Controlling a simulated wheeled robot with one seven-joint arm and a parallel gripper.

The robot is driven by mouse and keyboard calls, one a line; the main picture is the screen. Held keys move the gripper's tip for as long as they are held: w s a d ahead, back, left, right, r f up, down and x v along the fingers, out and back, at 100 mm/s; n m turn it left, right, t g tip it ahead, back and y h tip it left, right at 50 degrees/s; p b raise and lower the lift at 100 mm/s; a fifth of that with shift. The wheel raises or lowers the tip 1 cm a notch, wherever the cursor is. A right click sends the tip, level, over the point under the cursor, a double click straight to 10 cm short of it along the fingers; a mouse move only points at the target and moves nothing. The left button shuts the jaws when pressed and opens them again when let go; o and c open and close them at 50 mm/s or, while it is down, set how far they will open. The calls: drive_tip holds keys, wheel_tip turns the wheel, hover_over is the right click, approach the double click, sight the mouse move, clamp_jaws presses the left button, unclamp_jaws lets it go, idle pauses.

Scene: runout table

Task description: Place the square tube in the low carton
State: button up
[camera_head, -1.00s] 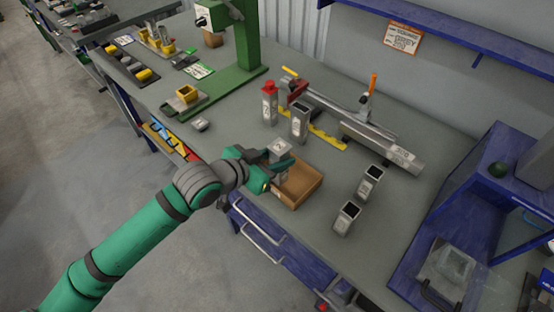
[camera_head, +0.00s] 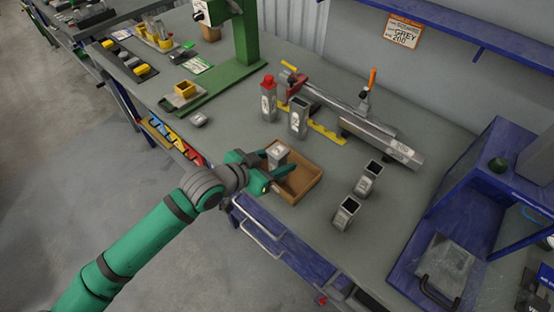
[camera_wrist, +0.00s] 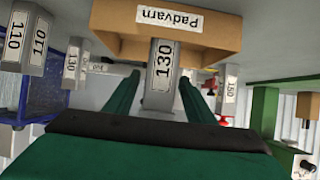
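The grey square tube (camera_head: 278,155), labelled 130 in the wrist view (camera_wrist: 161,75), stands upright at the left end of the low brown carton (camera_head: 310,191). In the head view its lower part is hidden inside the carton walls. The carton also shows in the wrist view (camera_wrist: 115,22), with a label reading "Padvarn". My green gripper (camera_head: 277,164) is at the carton's left side, one finger to each side of the tube. In the wrist view the fingers (camera_wrist: 160,95) are spread with a visible gap to the tube on both sides.
Two more tubes (camera_head: 368,178) (camera_head: 346,213) stand right of the carton. Behind it stand a red-topped tube (camera_head: 268,101) and another grey tube (camera_head: 298,117), near a yellow strip (camera_head: 328,135) and a long metal bar (camera_head: 380,142). A blue frame (camera_head: 460,190) bounds the right.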

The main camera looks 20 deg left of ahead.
drive_tip(key=shift+w, duration=0.1)
drive_tip(key=shift+d+r, duration=0.15)
drive_tip(key=v, duration=1.2)
drive_tip(key=s+f+n+t+y, duration=0.1)
drive_tip(key=s+f+n+y, duration=0.25)
drive_tip(key=s+f, duration=1.4)
drive_tip(key=s+d+t, duration=0.1)
drive_tip(key=s+d, duration=0.1)
drive_tip(key=d, duration=0.8)
drive_tip(key=s+d+n+t+y, duration=0.1)
drive_tip(key=s+d+t, duration=0.1)
drive_tip(key=d, duration=0.9)
drive_tip(key=shift+s+d, duration=0.15)
drive_tip(key=shift+s, duration=0.6)
